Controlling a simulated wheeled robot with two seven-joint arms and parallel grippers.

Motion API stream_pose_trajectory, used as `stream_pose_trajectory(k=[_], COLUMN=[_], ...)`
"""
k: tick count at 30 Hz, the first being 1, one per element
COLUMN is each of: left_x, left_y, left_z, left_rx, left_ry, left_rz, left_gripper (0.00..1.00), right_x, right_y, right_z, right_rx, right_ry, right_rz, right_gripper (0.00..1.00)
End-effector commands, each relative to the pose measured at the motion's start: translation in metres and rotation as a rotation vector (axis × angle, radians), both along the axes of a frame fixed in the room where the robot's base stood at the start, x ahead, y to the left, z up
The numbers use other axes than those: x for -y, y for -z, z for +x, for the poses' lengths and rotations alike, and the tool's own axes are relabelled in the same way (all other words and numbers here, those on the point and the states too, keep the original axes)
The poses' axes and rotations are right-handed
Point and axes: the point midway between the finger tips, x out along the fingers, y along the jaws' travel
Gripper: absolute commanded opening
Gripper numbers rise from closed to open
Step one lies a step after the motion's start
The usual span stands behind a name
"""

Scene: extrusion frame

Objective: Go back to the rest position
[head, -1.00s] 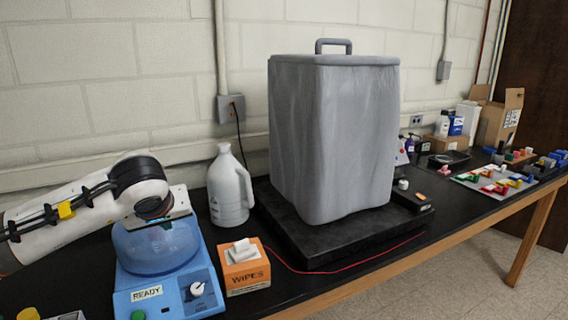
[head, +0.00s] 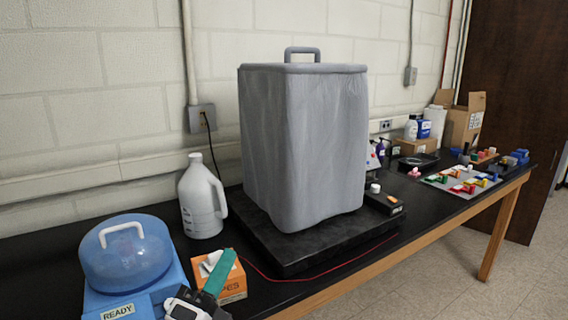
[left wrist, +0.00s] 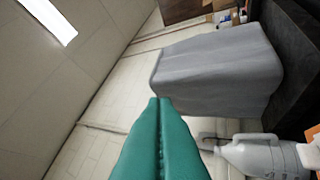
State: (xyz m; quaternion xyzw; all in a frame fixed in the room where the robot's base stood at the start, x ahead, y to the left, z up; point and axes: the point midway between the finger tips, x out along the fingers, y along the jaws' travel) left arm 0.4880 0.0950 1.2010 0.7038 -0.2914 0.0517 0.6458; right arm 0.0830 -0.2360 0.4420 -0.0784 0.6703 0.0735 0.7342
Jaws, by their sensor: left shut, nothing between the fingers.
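My left gripper (head: 226,260) is at the bottom of the head view, its green fingers pointing up in front of the orange wipes box (head: 236,286). The fingers hide part of the box and its lettering. In the left wrist view the green fingers (left wrist: 160,102) are pressed together, shut and empty. Beyond their tips is the grey covered container (left wrist: 215,70), which also stands upright in the head view (head: 303,150). I cannot tell whether the gripper touches the wipes box. My right gripper is not in view.
A blue device marked READY, with a domed blue lid (head: 126,258), stands at the lower left. A white jug (head: 201,203) is behind the wipes box. The grey container rests on a black platform (head: 300,258). Coloured blocks lie on a pale board (head: 440,182) farther right.

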Motion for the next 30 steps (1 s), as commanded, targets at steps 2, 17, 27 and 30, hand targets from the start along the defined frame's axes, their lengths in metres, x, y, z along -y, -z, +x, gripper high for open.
stream_pose_trajectory(k=[2,17,27,30], left_x=[-0.035,-0.114,-0.110,-0.109], left_y=[0.050,0.304,0.377,0.408], left_z=[0.005,-0.153,-0.219,-0.214], left_rx=[-0.278,-1.430,-1.689,-1.699], left_ry=[-0.076,-0.678,-0.918,-0.927], left_rz=[-0.245,-1.208,-1.370,-1.364], left_gripper=[0.00,0.00,0.00,0.00], right_x=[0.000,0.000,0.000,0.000], right_y=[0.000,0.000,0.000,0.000], right_z=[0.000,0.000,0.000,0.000], right_rx=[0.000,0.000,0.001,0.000], right_ry=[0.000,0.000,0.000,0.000], right_rz=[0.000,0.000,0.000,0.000], right_gripper=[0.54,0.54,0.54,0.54])
